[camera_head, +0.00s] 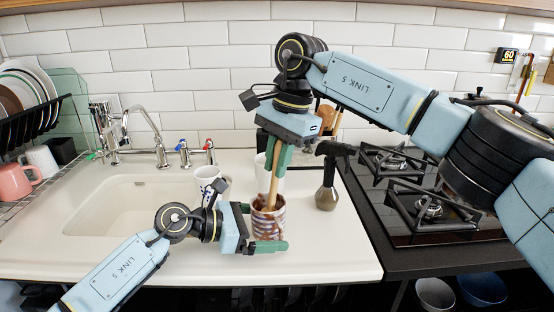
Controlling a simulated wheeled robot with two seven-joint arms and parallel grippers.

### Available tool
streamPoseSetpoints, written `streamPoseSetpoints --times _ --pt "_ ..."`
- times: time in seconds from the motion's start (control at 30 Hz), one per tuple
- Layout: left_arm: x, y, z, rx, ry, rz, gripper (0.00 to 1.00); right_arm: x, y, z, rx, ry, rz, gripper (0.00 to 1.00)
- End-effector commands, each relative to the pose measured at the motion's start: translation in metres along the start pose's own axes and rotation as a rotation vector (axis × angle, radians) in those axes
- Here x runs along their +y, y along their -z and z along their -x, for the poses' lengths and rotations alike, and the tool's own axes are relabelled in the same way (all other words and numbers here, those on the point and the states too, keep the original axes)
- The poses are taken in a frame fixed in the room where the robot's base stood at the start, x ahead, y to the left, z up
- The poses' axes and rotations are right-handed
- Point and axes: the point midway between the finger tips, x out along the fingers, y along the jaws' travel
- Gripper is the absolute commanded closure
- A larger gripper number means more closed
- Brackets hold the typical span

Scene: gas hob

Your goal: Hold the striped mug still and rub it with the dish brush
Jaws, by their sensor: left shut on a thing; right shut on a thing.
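The striped mug (268,222) stands on the white counter right of the sink, with reddish-brown and pale bands. My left gripper (262,228) is shut on the mug from its left side, one green finger along its front. My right gripper (278,158) comes down from above and is shut on the wooden handle of the dish brush (272,188). The brush points down into the mug's mouth. Its head is hidden inside the mug, so I cannot tell whether it touches the wall.
A white mug with dark marks (207,184) stands behind my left gripper. The sink (130,205) is left, the gas hob (425,205) right. The counter front is clear.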

Motion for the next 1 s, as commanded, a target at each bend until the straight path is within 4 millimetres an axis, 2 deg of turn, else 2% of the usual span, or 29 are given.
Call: streamPoseSetpoints --times 1.0 --pt "0.0 0.001 0.0 0.001 0.0 0.0 0.13 0.002 0.002 -0.012 0.0 0.0 0.0 1.0"
